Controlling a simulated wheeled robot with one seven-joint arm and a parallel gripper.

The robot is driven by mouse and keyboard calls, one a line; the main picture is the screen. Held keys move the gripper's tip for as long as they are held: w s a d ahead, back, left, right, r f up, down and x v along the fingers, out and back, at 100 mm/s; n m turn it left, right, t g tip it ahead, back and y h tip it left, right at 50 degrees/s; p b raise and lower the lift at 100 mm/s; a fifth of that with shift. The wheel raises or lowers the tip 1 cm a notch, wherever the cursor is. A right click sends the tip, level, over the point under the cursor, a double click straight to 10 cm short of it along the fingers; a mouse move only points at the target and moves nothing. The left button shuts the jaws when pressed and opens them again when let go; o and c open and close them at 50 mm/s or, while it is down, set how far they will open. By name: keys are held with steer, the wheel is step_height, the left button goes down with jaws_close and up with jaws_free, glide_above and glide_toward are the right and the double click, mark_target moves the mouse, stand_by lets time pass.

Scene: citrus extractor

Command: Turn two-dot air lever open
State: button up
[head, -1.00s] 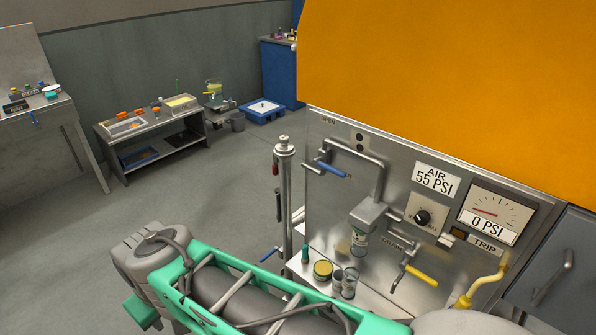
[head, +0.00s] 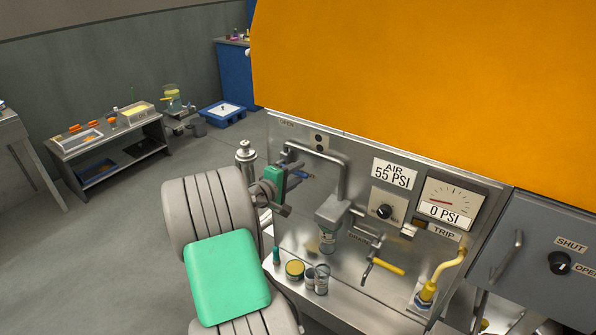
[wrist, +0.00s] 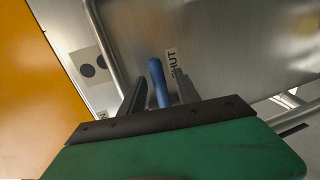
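The two-dot plate (head: 319,142) is at the upper left of the steel panel, and its two dark dots also show in the wrist view (wrist: 92,65). The air lever's blue handle (head: 303,177) is below it, partly hidden by my gripper. In the wrist view the blue handle (wrist: 158,80) stands between my two dark fingers, near a label reading "HUT", partly cut off. My gripper (wrist: 160,92) is open around the handle, with a finger on each side and gaps visible. In the head view my gripper (head: 290,183) is at the panel's left edge.
A steel pipe (head: 345,180) runs from near the lever to a metal box. The gauges read AIR 55 PSI (head: 394,174) and 0 PSI (head: 447,203). Open floor (head: 110,240) lies left.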

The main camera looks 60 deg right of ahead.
steer(key=shift+d, duration=0.55)
jaws_close()
stand_by(1.0)
